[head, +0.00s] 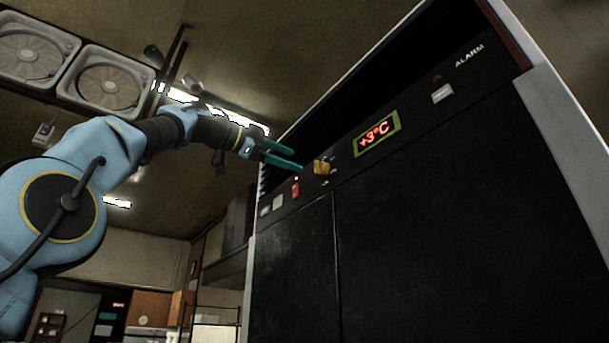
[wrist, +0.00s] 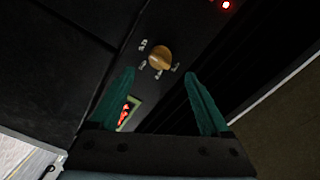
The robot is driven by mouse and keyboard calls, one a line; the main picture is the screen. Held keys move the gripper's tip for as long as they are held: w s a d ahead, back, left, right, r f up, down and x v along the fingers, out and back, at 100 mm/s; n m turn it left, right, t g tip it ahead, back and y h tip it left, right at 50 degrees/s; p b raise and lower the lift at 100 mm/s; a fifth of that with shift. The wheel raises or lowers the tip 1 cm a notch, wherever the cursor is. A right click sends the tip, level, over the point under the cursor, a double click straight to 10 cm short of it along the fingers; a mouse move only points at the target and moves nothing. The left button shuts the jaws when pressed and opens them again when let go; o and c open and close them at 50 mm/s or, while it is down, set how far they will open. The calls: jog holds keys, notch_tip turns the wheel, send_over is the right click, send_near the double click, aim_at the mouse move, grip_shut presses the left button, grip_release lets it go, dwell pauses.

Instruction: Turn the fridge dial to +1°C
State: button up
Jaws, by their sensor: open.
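The dial (head: 321,167) is a small orange-yellow knob on the black upper panel of the fridge (head: 420,230). The display (head: 377,134) to its right has a green frame and reads +3°C in red. My gripper (head: 300,160) is open, with its teal fingers pointing at the panel just left of the dial. In the wrist view the dial (wrist: 159,57) sits ahead of and between the two fingertips, apart from both, with small pale marks around it. My gripper (wrist: 160,80) holds nothing. The display (wrist: 128,113) shows partly behind the left finger.
Left of the dial are a red switch (head: 295,188) with a lit red light and pale buttons (head: 278,201). A white button (head: 442,93) and the ALARM label (head: 469,55) are at upper right. A dark vented recess runs above the panel. Room left of the fridge is free.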

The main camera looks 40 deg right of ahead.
jog(key=shift+a+b, duration=0.3)
jog(key=shift+a, duration=1.35)
